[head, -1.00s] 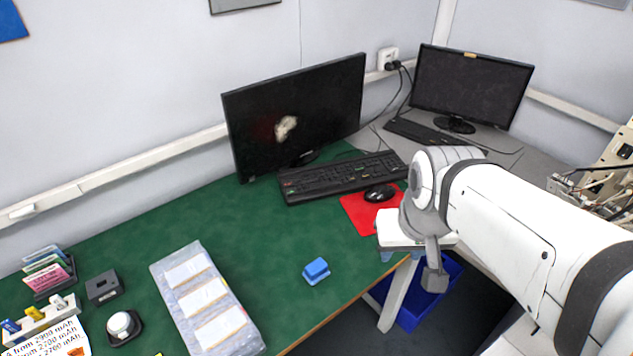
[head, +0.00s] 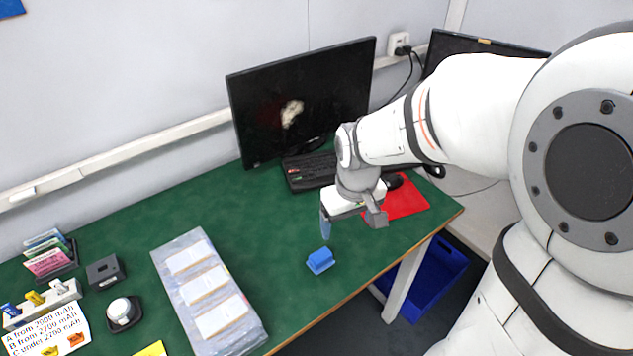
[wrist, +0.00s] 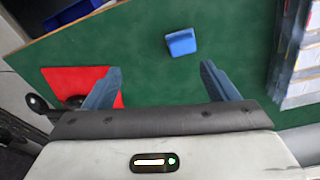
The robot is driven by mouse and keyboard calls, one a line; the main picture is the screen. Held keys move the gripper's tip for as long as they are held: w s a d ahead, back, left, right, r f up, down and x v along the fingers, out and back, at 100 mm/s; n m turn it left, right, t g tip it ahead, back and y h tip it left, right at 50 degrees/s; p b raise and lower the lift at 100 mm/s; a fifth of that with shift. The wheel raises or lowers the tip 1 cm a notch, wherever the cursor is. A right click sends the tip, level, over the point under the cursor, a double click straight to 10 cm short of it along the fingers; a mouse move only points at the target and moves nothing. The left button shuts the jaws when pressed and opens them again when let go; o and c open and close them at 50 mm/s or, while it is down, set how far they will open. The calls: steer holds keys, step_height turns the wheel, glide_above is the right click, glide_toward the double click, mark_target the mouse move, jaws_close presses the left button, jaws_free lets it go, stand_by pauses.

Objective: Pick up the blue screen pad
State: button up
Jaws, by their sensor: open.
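The blue screen pad (head: 320,260) is a small blue block on the green table, near its front edge. It also shows in the wrist view (wrist: 181,42), beyond the fingertips and a little right of the middle between them. My gripper (head: 326,226) is open and empty above the table, just behind and above the pad in the head view. In the wrist view its two blue fingers (wrist: 163,75) stand wide apart. One finger is partly hidden by the gripper body in the head view.
A tray with white-labelled pouches (head: 208,290) lies left of the pad. A red mouse mat (head: 408,203) with a black mouse is to the right. A monitor (head: 300,100) and keyboard stand behind. Small holders and a scale-like device are at far left. Green table around the pad is clear.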

mark_target(319, 253)
steer(key=w+a+f, duration=0.1)
steer(key=a+f, duration=0.1)
steer(key=f, duration=0.1)
steer(key=w+a+f+n, duration=0.1)
steer(key=f, duration=0.2)
steer(key=w+a+f+n+g, duration=0.1)
steer(key=a+f, duration=0.1)
steer(key=f, duration=0.1)
steer(key=shift+a+b, duration=0.3)
steer(key=shift+b, duration=0.1)
step_height(319, 253, down, 8)
steer(key=shift+a+r, duration=0.1)
steer(key=shift+r, duration=0.05)
